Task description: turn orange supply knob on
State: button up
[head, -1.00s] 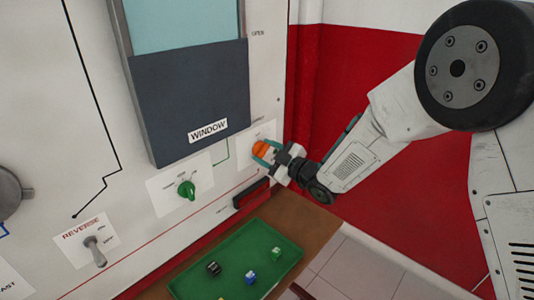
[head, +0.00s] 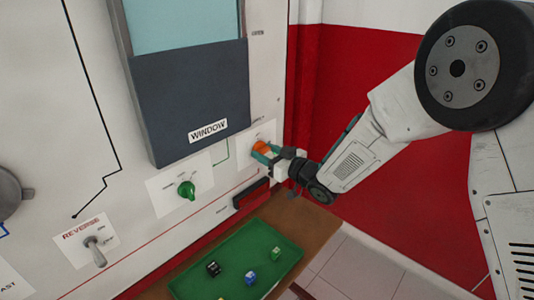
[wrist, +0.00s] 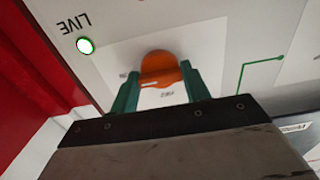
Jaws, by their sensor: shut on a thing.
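The orange supply knob (head: 261,148) is on the right part of the white panel, on a white label plate. In the wrist view the orange knob (wrist: 160,70) sits between the two green fingers of my gripper (wrist: 158,92). My gripper (head: 265,153) is shut on the knob, with a finger on each side of it. A round light marked LIVE (wrist: 86,45) beside the knob has a pale centre and a green rim. Small print on the knob's plate is partly hidden and too blurred to read.
A green knob (head: 187,190) and a REVERSE toggle (head: 95,251) are on the panel to the left. A dark WINDOW panel (head: 190,100) is above. A black handle (head: 251,193) and a green tray (head: 184,289) with several small cubes are below.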

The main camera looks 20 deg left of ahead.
jog(key=shift+f, duration=0.15)
jog(key=o, duration=1)
jog(key=v, duration=0.8)
